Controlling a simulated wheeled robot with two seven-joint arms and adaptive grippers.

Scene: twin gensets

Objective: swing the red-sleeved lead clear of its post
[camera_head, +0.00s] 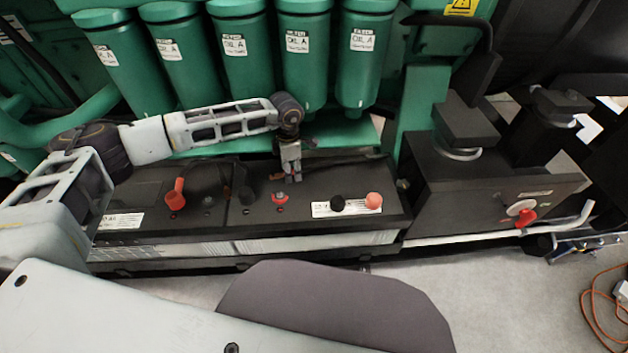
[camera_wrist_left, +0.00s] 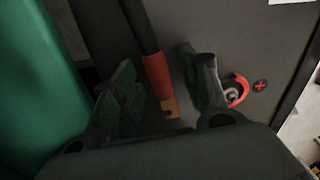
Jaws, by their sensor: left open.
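The red-sleeved lead (camera_wrist_left: 156,72) is a black cable with a red sleeve and a bare brass-coloured lug, seen in the left wrist view. Its lug points away from the red-ringed post (camera_wrist_left: 234,92) and looks apart from it. In the head view that post (camera_head: 280,197) sits on the black battery top. My left gripper (camera_head: 292,177) points down just behind the post. Its fingers (camera_wrist_left: 163,92) are open, one on each side of the sleeve in the picture; I cannot tell whether either touches it. In the head view the gripper mostly hides the lead. My right gripper is not in view.
A red-booted terminal (camera_head: 176,195) stands on the left of the battery top. A black cap (camera_head: 337,202) and a salmon cap (camera_head: 374,201) lie to the right. Green oil filters (camera_head: 305,60) hang behind. A black box with a red-handled switch (camera_head: 524,216) stands right.

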